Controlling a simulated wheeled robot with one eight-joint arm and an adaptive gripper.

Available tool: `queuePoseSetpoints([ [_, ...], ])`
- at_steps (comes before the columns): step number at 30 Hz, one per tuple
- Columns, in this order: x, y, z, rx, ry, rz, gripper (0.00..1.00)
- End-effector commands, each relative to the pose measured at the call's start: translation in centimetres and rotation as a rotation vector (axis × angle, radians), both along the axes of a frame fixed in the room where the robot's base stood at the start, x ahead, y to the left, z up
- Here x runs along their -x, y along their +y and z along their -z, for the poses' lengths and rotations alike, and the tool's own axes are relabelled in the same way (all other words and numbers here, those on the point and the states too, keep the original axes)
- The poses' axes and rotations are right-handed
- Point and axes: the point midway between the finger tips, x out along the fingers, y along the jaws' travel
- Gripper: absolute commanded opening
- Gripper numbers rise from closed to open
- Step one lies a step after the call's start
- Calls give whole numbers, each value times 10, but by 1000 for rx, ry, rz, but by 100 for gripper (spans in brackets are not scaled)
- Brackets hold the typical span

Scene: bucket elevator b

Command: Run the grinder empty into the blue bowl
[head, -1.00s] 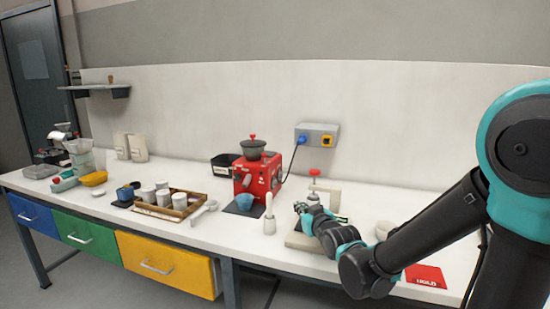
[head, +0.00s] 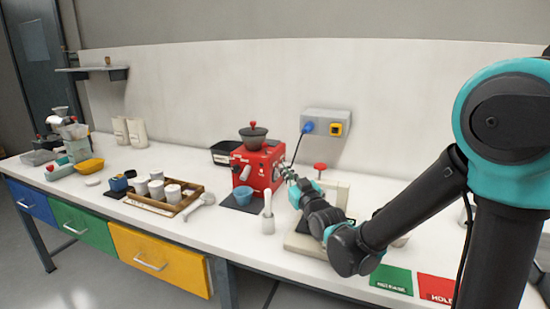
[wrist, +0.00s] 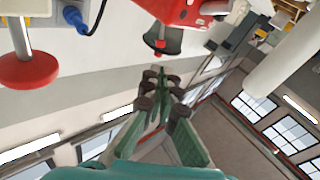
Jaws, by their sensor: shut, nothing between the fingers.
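The red grinder (head: 262,168) stands toward the back of the bench with a dark hopper (head: 253,135) and red knob on top. The blue bowl (head: 243,195) stands on a dark mat at the grinder's front. My gripper (head: 287,172) is shut and empty, raised beside the right side of the grinder. In the wrist view the shut fingers (wrist: 160,78) point toward the grinder (wrist: 182,14) and its hopper (wrist: 160,38). I cannot tell whether they touch it. The bowl's inside is not clear.
A press with a red knob (head: 320,167) stands right of the grinder, close to my arm. A white pestle-like tool (head: 267,212) stands in front. A wooden tray (head: 181,205) with white cups is left. A socket box (head: 326,122) is on the wall. Green (head: 391,280) and red (head: 437,288) cards lie front right.

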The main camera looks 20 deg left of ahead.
Motion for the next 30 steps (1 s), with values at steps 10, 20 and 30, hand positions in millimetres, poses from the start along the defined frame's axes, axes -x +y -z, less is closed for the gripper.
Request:
queuePoseSetpoints([
  [10, -43, 37, -9, 1, 1, 0, 0],
  [20, -86, 75, -18, 0, 1, 1, 0],
  [30, -102, 88, -22, 0, 1, 1, 0],
])
